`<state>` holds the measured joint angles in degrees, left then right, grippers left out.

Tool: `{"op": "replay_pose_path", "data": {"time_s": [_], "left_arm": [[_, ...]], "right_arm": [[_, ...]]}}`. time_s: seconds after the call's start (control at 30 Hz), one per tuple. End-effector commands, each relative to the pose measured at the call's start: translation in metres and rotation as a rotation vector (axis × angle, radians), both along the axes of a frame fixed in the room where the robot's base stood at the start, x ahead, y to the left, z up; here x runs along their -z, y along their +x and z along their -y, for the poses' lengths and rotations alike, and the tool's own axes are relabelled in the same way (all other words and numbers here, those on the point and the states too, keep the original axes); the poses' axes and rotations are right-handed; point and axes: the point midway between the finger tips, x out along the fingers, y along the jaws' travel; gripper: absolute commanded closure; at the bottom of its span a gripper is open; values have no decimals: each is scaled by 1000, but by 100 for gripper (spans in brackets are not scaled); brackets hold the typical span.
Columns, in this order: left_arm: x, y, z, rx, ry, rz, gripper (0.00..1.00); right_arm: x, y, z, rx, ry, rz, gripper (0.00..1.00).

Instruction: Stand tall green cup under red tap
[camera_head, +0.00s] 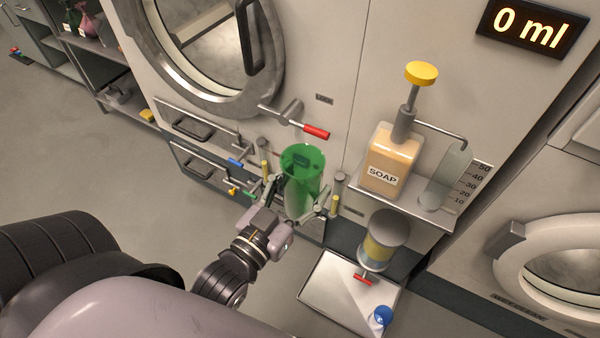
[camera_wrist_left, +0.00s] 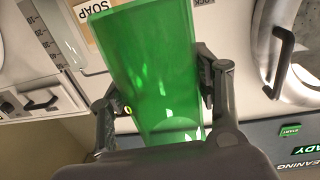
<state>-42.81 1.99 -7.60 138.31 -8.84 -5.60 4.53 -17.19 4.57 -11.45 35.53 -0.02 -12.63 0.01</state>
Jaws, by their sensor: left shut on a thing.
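The tall green cup (camera_head: 302,182) is see-through and roughly upright in the head view, in front of the machine panel. My left gripper (camera_head: 294,204) is shut on it, with one finger on each side. In the left wrist view the cup (camera_wrist_left: 154,65) fills the middle between the gripper's fingers (camera_wrist_left: 160,92). The red tap (camera_head: 316,131) has a red handle on a metal spout and sits on the panel just above the cup's rim in the head view. Whether the cup is straight below the spout I cannot tell. My right gripper is not in view.
A shelf (camera_head: 440,214) to the right holds a soap bottle (camera_head: 390,158) with a yellow pump and a clear measuring vessel (camera_head: 449,172). Below it are a container with a red tap (camera_head: 384,245) and a white tray (camera_head: 335,300). A blue lever (camera_head: 235,162) is left of the cup. A display (camera_head: 531,28) reads 0 ml.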

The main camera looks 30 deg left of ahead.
Motion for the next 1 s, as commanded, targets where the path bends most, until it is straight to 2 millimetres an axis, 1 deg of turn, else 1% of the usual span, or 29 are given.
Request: {"op": "replay_pose_path", "data": {"time_s": [0.03,0.6,0.9,1.0], "left_arm": [[-4,3,7,43,6,7,71],[-25,38,79,513,9,7,71],[-34,52,110,706,7,6,71],[-36,56,117,756,8,5,71]], "right_arm": [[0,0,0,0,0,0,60],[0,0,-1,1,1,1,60],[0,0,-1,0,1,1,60],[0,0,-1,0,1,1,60]]}}
